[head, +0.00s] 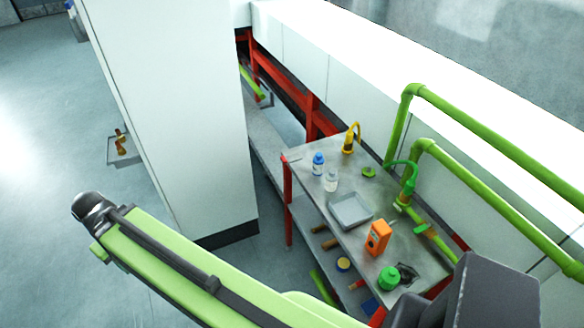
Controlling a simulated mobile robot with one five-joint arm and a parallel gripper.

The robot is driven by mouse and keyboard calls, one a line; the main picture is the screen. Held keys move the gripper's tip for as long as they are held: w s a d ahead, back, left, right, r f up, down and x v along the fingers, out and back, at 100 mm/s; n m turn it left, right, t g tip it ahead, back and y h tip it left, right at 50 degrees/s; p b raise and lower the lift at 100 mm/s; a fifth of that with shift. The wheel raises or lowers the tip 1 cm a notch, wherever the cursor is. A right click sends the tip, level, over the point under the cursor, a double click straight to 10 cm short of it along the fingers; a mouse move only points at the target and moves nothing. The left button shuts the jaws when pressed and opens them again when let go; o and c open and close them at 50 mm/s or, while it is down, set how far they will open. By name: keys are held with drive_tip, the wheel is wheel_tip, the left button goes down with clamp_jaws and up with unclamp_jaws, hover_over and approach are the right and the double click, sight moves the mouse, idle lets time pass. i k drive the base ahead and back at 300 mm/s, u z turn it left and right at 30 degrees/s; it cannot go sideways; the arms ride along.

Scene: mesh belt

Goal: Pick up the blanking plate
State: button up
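I cannot single out the blanking plate with certainty. A small flat green piece (369,172) lies on the metal bench top (318,150), toward its far end. A small dark flat piece (407,272) lies near the bench's near end, beside a green round container (389,278); its outline is unclear. My green and black arm crosses the bottom left of the head view, away from the bench top. My gripper's fingers do not show.
The bench also holds a grey tray (350,210), an orange box (377,238), a blue bottle (318,163), a clear bottle (331,180) and a yellow spouted item (349,141). Green pipes (470,190) run along the right. A white cabinet (175,110) stands left; open floor lies beyond.

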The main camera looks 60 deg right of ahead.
sight(296, 157)
drive_tip(key=z, duration=0.15)
drive_tip(key=i, duration=0.9)
drive_tip(key=u, duration=0.05)
